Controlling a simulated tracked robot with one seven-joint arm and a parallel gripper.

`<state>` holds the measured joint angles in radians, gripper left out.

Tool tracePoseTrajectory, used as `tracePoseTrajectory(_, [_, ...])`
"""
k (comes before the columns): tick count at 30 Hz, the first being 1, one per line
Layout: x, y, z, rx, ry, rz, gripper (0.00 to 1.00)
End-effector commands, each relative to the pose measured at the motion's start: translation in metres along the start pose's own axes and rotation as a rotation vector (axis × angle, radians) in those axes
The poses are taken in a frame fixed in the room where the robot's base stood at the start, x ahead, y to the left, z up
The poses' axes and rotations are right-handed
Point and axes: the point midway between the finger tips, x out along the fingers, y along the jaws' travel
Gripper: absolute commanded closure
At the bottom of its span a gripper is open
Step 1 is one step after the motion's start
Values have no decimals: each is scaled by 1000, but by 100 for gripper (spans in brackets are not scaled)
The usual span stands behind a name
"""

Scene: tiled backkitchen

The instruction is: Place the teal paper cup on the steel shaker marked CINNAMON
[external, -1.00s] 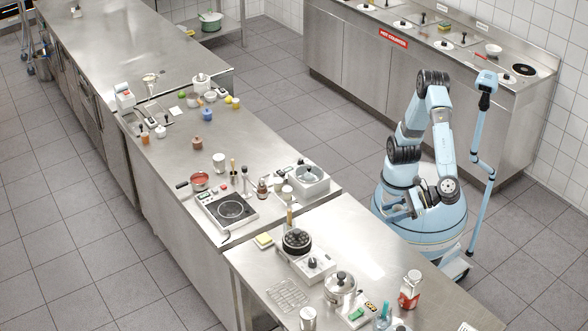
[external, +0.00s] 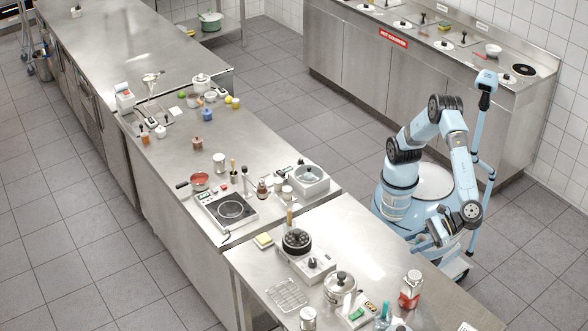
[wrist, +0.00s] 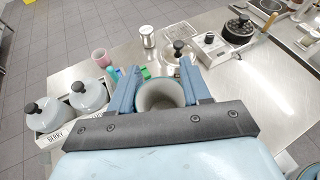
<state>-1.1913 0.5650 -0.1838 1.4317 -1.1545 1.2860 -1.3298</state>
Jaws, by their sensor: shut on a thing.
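My gripper (wrist: 160,88) is shut on a cup (wrist: 160,96), with a blue finger on each side. I look down into its pale grey inside; its outer side is mostly hidden, so its teal colour is not clear. In the external view my gripper (external: 428,240) is beside my base, off the right side of the near steel table; the cup is hard to make out there. A steel shaker (external: 308,318) stands upright on that table near the bottom edge, and also shows in the wrist view (wrist: 148,36). Its marking is unreadable.
A pink cup (wrist: 98,56) and two lidded canisters (wrist: 88,95) are at left in the wrist view.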

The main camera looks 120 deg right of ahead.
Motion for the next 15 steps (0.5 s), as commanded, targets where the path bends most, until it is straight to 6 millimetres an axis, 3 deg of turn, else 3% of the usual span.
tracePoseTrajectory(6, [24, 27, -26, -2, 1, -1, 83])
tracePoseTrajectory(15, [35, 39, -36, -1, 0, 0, 83])
